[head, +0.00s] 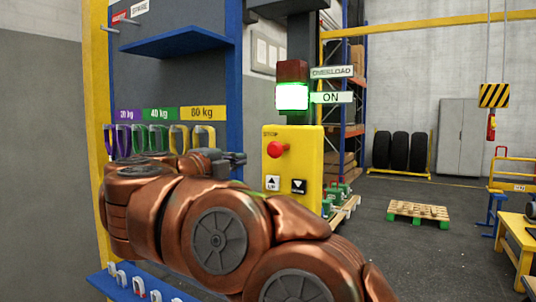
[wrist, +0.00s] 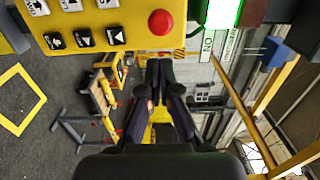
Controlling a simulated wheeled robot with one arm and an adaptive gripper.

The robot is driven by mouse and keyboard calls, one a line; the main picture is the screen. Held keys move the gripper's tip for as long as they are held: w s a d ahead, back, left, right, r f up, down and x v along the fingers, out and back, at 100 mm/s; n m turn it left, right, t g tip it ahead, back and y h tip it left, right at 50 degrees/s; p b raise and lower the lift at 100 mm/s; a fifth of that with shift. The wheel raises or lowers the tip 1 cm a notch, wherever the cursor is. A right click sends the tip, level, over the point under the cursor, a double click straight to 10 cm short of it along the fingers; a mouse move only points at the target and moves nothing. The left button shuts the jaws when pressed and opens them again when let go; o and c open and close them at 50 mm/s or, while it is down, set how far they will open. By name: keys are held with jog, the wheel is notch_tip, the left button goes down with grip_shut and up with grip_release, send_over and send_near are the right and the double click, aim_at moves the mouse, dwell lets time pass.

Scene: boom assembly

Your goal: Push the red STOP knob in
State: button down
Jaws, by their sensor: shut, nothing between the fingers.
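The red STOP knob (head: 277,149) sticks out from the upper left of the yellow control box (head: 311,152), under the STOP lettering. In the wrist view the knob (wrist: 160,22) shows face-on as a red disc near the top, on the yellow panel (wrist: 75,18). My gripper (head: 238,157) is left of the box in the head view, slightly lower than the knob and apart from it. In the wrist view my gripper (wrist: 159,68) has its dark fingers together and empty, below the knob in the picture. My copper arm hides the lower left of the scene.
Up and down buttons (head: 272,183) sit below the knob. A lit ON lamp (head: 292,97) and a dark red OVERLOAD lamp (head: 292,71) are above the box. A blue rack post (head: 230,80) and hanging slings (head: 180,137) stand left. Open floor (head: 380,250) lies right.

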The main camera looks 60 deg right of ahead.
jog(key=p, duration=0.2)
send_near(273, 150)
jog(key=d, duration=0.5)
jog(key=shift+d+r, duration=0.1)
jog(key=shift+w+d+p, duration=0.15)
jog(key=shift+d+p, duration=0.15)
jog(key=shift+d, duration=0.7)
jog(key=shift+w, duration=0.1)
